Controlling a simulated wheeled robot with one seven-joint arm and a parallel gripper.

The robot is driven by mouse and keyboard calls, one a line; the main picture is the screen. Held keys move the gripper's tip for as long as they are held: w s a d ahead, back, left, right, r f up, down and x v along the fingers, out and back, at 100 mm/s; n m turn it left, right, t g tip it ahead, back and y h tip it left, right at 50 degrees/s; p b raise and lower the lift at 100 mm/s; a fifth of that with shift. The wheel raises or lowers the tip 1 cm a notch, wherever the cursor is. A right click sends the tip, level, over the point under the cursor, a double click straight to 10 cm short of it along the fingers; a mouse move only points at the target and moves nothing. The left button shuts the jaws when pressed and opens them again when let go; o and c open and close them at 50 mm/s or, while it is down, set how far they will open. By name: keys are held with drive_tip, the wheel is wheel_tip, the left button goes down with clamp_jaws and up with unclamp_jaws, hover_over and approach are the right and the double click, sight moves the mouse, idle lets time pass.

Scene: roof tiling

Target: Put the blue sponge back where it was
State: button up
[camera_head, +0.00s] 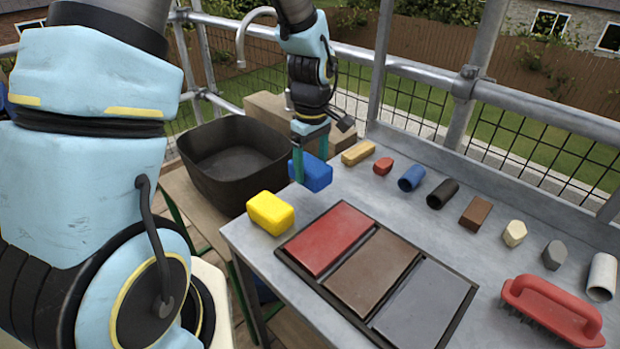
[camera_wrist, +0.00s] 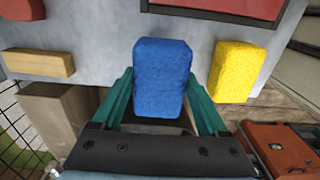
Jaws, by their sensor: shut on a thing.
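The blue sponge (camera_head: 316,173) is between the teal fingers of my gripper (camera_head: 311,165), at the table's far-left edge in the head view. It also shows upright in the wrist view (camera_wrist: 162,78), with a finger of my gripper (camera_wrist: 161,92) against each side. Whether its underside touches the table cannot be told. A yellow sponge (camera_head: 270,213) lies on the table's left corner, apart from the blue one; it is right of it in the wrist view (camera_wrist: 235,71).
A black basin (camera_head: 232,165) stands beyond the table's left edge. The table (camera_head: 400,215) bears a tray of red, brown and grey tiles (camera_head: 372,268), a row of small blocks and tubes (camera_head: 440,193), and a red brush (camera_head: 552,308). Metal railings (camera_head: 530,100) stand behind.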

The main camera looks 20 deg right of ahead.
sight(311, 164)
drive_tip(key=shift+f+p, duration=0.3)
drive_tip(key=shift+f, duration=1.85)
drive_tip(key=shift+f, duration=0.1)
drive_tip(key=o, duration=1.2)
wheel_tip(311, 164, up, 12)
drive_tip(key=shift+r+b, duration=0.15)
drive_tip(key=shift+b, duration=1)
drive_tip(key=s+a+m, duration=0.1)
drive_tip(key=a+m, duration=0.1)
drive_tip(key=a, duration=0.6)
drive_tip(key=a+m+t, duration=0.1)
drive_tip(key=a+m, duration=0.1)
drive_tip(key=a, duration=0.6)
drive_tip(key=s+a+m, duration=0.1)
drive_tip(key=a+m, duration=0.1)
drive_tip(key=a, duration=0.7)
drive_tip(key=shift+s+f+m+t, duration=0.3)
drive_tip(key=shift+s, duration=0.05)
